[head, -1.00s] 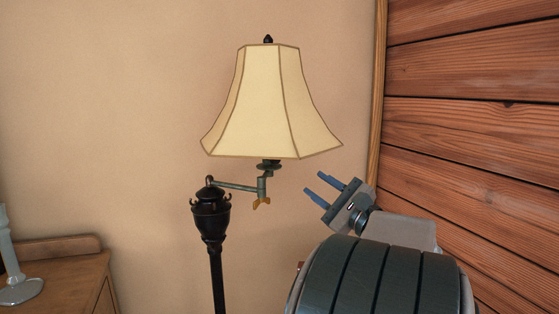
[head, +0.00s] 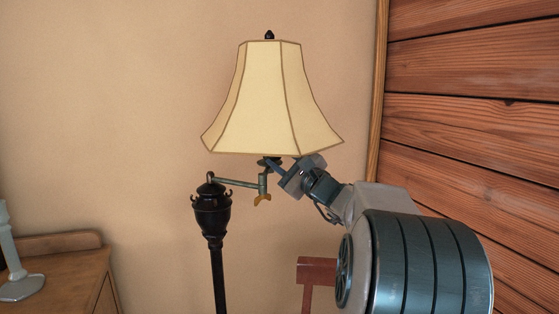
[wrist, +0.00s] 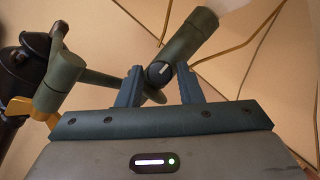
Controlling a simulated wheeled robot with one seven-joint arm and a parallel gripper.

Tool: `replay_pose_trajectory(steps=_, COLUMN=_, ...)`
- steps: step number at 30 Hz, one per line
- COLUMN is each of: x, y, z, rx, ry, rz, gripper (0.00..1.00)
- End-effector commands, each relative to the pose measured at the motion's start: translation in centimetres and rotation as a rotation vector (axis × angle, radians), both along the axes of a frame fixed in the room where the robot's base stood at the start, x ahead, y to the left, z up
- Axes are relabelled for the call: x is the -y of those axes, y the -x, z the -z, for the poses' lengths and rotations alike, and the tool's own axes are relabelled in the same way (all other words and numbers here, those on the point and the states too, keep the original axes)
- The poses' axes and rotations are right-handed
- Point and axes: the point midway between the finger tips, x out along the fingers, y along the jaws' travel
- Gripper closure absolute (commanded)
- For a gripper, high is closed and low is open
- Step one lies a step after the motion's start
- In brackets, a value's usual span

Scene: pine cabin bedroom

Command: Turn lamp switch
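The floor lamp has a cream panelled shade (head: 270,100), a black post (head: 213,215) and a jointed metal arm (head: 238,182). In the wrist view, the green-grey lamp socket (wrist: 192,42) slants under the shade, with a small round switch knob (wrist: 160,74) marked by a pale line. My gripper (head: 279,162) is just under the shade, beside the socket. In the wrist view its two blue fingers (wrist: 162,76) stand apart, one on each side of the knob. I cannot tell whether they touch it. The knob is hidden in the head view.
A yellow wing-shaped piece (head: 262,199) hangs below the lamp arm's joint. A wooden dresser (head: 65,280) with a grey candlestick-like object (head: 15,270) stands at left. A plank wall (head: 470,120) is close at right. Reddish furniture (head: 317,271) shows below my arm.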

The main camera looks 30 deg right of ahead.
Motion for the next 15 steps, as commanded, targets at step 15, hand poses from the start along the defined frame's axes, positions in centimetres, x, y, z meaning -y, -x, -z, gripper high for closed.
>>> replay_pose_trajectory(steps=15, x=0.01, y=0.01, z=0.03, rx=0.007, ry=-0.023, rz=0.001, gripper=0.99)
